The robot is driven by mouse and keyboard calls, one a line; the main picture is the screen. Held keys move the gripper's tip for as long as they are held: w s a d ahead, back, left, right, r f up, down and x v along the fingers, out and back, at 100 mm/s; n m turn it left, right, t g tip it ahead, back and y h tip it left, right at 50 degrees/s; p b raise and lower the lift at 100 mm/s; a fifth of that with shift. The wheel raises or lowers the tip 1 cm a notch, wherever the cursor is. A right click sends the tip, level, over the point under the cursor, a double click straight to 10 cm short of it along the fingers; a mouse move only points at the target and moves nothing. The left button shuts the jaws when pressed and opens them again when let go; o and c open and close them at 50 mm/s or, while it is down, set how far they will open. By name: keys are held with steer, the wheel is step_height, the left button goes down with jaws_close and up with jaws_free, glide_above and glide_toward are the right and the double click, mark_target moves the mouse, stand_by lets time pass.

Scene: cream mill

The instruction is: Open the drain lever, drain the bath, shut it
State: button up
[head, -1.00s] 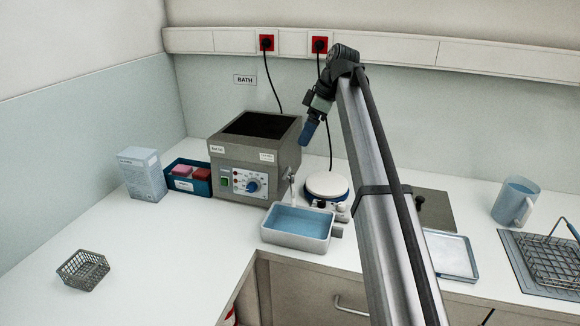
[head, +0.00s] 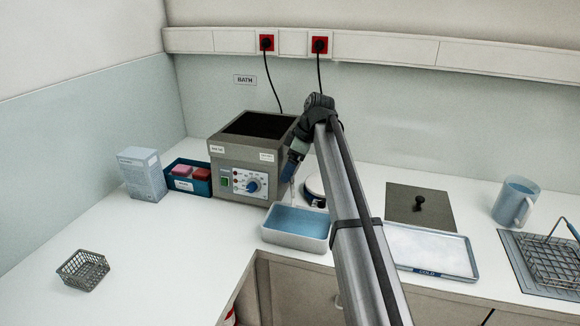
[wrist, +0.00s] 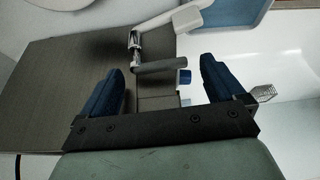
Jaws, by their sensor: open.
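The grey bath (head: 222,151) stands at the back left with a dark open top and a front panel with a blue dial (head: 254,186). In the wrist view a metal drain fitting (wrist: 137,42) comes off the bath's side, with a grey bar-like lever (wrist: 158,67) and a pale spout piece. My gripper (head: 286,172) is beside the bath's right front corner and hides most of the fitting in the head view. Its blue fingers (wrist: 163,84) are apart, with the lever a little beyond the gap between them. I cannot tell any contact.
A pale tub, blue inside (head: 295,237), sits in front of the bath. A round white-topped device (head: 313,188) is partly behind my arm. A grey lid (head: 402,202) and a cold tray (head: 460,271) lie to the right. The front-left counter is mostly clear.

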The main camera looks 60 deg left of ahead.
steer(key=shift+f, duration=0.2)
steer(key=shift+c, duration=0.4)
steer(key=c, duration=1)
steer(key=shift+o, duration=0.2)
steer(key=shift+s+a+m+y, duration=0.1)
steer(key=shift+s+m+y, duration=0.15)
steer(key=shift+m, duration=0.35)
steer(key=o, duration=1)
steer(key=shift+o, duration=0.2)
steer(key=v, duration=1.4)
steer(key=shift+s, duration=0.15)
